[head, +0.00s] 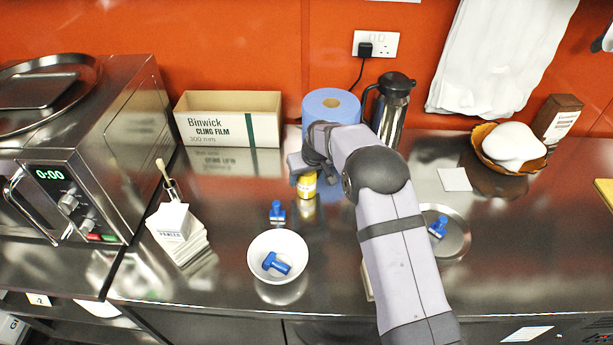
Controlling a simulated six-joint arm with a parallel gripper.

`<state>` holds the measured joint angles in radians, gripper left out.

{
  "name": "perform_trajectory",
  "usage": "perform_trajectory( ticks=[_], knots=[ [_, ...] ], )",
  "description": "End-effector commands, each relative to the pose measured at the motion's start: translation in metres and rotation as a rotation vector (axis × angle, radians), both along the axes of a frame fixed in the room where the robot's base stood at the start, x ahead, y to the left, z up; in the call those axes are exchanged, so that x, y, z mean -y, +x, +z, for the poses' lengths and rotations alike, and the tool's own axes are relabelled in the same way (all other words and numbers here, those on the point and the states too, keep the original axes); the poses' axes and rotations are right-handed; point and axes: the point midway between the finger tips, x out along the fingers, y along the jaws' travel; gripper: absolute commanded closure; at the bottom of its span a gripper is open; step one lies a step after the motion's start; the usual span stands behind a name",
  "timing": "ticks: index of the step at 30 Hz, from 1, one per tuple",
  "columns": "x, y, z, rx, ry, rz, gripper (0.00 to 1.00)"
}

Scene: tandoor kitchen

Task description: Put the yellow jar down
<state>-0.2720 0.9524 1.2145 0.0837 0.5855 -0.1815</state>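The yellow jar (307,187) is upright near the middle of the steel counter (350,255), in front of the blue paper roll. Its reflection shows just below it; I cannot tell whether its base touches the counter. My gripper (303,172) is right above the jar, and the wrist hides the jar's top. The fingers are too small and covered to show whether they are closed on the jar.
A cling film box (228,128), blue roll (331,95) and steel flask (391,120) stand behind. Counter space left of the jar is clear.

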Motion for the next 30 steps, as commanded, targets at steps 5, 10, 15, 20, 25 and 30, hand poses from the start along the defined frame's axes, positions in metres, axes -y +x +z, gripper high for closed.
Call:
perform_trajectory(
  ticks=[5,10,15,20,25,30],
  knots=[
    [0.0,0.0,0.0,-0.001,0.0,0.0,0.35],
    [0.0,0.0,0.001,-0.001,0.0,0.0,0.35],
    [0.001,-0.001,0.007,0.001,0.0,0.0,0.35],
    [0.003,-0.006,0.022,0.002,0.001,0.0,0.35],
    [0.007,-0.015,0.045,0.004,0.002,0.0,0.35],
    [0.011,-0.026,0.071,0.003,0.001,0.0,0.35]
  ],
)
